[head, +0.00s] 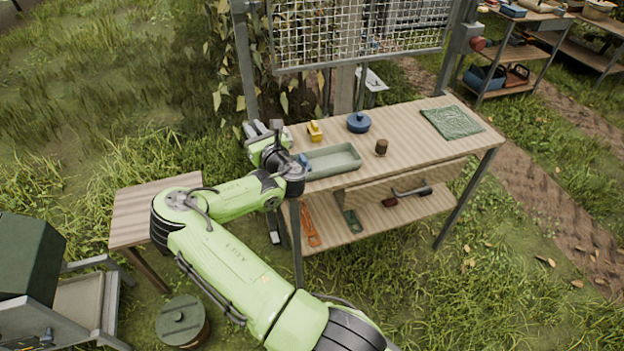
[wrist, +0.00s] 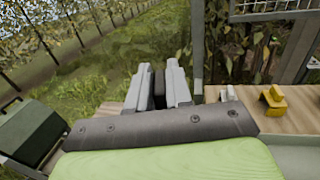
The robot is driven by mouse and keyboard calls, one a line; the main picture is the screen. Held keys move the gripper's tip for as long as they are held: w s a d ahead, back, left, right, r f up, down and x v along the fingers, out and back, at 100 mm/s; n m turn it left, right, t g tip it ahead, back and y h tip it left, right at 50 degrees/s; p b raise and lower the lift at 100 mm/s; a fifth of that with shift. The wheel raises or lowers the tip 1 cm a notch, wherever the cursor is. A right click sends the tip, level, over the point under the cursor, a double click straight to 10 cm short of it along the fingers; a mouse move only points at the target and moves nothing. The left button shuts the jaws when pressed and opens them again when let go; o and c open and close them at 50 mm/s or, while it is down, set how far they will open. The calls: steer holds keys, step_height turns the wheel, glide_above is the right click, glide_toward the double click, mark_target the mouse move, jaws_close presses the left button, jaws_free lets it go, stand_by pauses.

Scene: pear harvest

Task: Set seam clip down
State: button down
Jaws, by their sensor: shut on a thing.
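My gripper (wrist: 159,80) is shut on a dark, narrow thing (wrist: 159,90), which I take to be the seam clip; the fingers hide most of it. In the head view my gripper (head: 262,127) is at the left end of the wooden workbench (head: 415,135), near its back corner. The held thing cannot be made out there. In the wrist view the fingers point out over grass, left of the bench top (wrist: 300,122).
A grey-green tray (head: 335,160), yellow object (head: 315,131), blue lidded pot (head: 359,122), brown cup (head: 381,147) and green cloth (head: 453,121) are on the bench. A wire mesh panel (head: 360,30) stands behind. A bare low table (head: 150,205) is at left.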

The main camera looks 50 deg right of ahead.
steer(key=s+d+f+m+g+h+b, duration=0.1)
steer(key=s+d+f+h+b, duration=0.15)
steer(key=d, duration=0.65)
steer(key=m+h+b, duration=0.1)
steer(key=b, duration=0.6)
glide_above(325, 167)
steer(key=shift+g, duration=0.4)
step_height(325, 167, down, 13)
steer(key=shift+r, duration=0.1)
steer(key=shift+f, duration=0.25)
steer(key=c, duration=1)
jaws_free()
steer(key=shift+c, duration=0.2)
steer(key=shift+r, duration=0.1)
